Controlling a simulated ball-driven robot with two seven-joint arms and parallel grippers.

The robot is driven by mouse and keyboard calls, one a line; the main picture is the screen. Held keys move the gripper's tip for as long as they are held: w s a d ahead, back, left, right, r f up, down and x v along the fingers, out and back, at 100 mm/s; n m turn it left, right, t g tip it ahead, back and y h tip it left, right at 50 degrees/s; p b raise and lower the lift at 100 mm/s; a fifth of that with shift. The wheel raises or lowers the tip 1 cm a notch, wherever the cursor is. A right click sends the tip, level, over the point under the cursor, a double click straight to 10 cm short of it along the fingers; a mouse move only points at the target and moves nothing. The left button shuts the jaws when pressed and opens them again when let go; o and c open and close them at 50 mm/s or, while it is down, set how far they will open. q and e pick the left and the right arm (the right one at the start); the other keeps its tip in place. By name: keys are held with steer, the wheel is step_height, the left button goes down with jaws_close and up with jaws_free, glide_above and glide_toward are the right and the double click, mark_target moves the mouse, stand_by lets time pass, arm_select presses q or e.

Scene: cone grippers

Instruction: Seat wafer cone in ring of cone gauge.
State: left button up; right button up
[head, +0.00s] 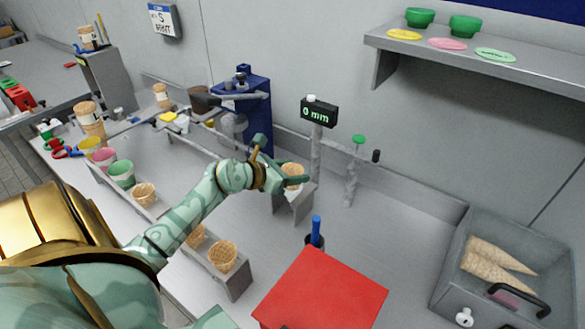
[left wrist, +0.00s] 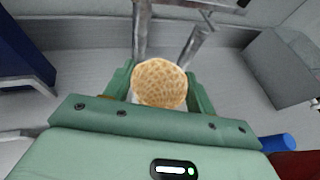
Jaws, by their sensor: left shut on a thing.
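My left gripper (head: 290,177) is shut on a wafer cone (head: 293,169) beside the post of the cone gauge. In the left wrist view the cone's round waffle-patterned end (left wrist: 159,83) sits between the green fingers of the left gripper (left wrist: 160,92). The gauge has a grey post and a dark display (head: 319,111) reading "0 mm". A grey bracket (head: 295,204) stands right below the gripper. The gauge's ring cannot be made out, and I cannot tell whether the cone touches it. My right gripper is not in view.
A rack (head: 238,285) with several wafer cones stands at the lower left. A red box (head: 322,290) and a blue-handled tool (head: 316,230) are in front. A grey bin (head: 450,275) with cones is at right. A blue machine (head: 256,110) stands behind.

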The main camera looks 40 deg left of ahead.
arm_select(q)
steer(key=o, duration=0.8)
steer(key=shift+c, duration=0.2)
steer(key=shift+s, duration=0.1)
steer(key=p+v, duration=0.1)
steer(key=v, duration=1.5)
steer(key=shift+p, duration=0.4)
steer(key=shift+s+f, duration=0.1)
